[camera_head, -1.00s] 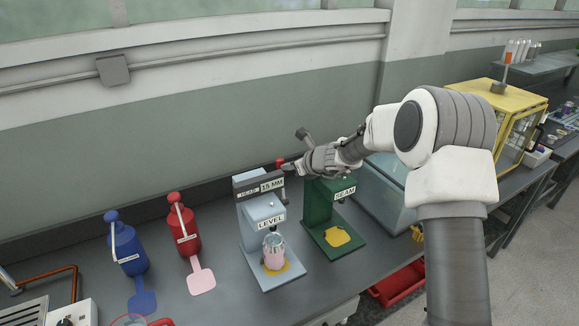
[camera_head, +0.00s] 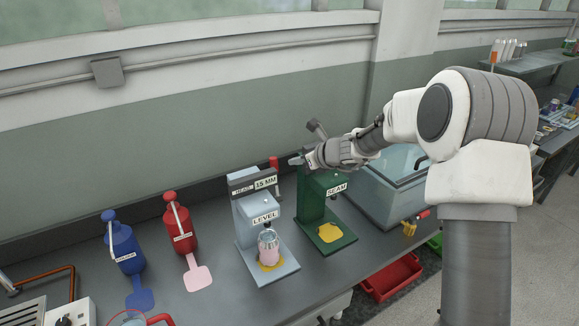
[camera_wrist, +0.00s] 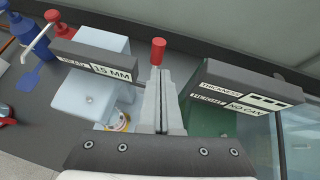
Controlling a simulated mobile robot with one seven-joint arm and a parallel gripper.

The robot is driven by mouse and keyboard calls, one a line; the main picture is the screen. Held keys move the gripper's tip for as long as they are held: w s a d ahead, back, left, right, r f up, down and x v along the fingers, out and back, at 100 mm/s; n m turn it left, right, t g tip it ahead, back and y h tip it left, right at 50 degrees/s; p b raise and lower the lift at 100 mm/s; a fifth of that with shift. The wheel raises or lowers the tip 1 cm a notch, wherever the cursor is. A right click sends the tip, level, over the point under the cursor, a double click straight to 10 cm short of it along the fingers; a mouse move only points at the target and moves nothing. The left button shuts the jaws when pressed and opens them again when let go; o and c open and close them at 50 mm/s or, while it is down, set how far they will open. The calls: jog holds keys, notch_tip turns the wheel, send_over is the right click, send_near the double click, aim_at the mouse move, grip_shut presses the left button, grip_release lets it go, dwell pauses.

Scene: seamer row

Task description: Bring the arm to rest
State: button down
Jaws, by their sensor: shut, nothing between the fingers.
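My gripper (camera_head: 297,160) is at the end of my raised arm, above the bench between the light-blue LEVEL station (camera_head: 250,217) and the green SEAM station (camera_head: 312,205). In the wrist view its two fingers (camera_wrist: 160,75) are closed together with nothing between them. Just past the fingertips a red knob (camera_wrist: 158,50) shows; it also shows in the head view (camera_head: 274,162), beside the LEVEL head. A pink can (camera_head: 268,248) stands upright on the LEVEL station's yellow pad. The SEAM station's yellow pad (camera_head: 329,233) is empty. Its display (camera_wrist: 245,108) reads NO CAN.
A blue pump bottle (camera_head: 125,248) and a red pump bottle (camera_head: 181,232) stand to the left. A glass-lidded grey box (camera_head: 385,195) stands right of SEAM, under my arm. A red crate (camera_head: 392,277) is below the bench's front edge. Open air lies above the bench.

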jog(key=s+d+r+n+g+h, duration=0.1)
jog(key=s+d+r+n, duration=0.2)
jog(key=s+r+n, duration=0.6)
jog(key=s+d+r+n+g+h, duration=0.1)
jog(key=s+d+r+n, duration=0.35)
jog(key=s, duration=0.85)
jog(key=s+d+n+h, duration=0.2)
jog(key=s+d+n, duration=0.1)
jog(key=s, duration=0.3)
jog(key=s+d+n+h, duration=0.2)
jog(key=s+d+n, duration=0.2)
jog(key=s, duration=0.3)
jog(key=s+d+f+n+h, duration=0.1)
jog(key=s+d+n, duration=0.2)
jog(key=s+n, duration=0.3)
jog(key=shift+s+d+h, duration=0.2)
jog(key=shift+s+h, duration=0.2)
jog(key=shift+s, duration=0.05)
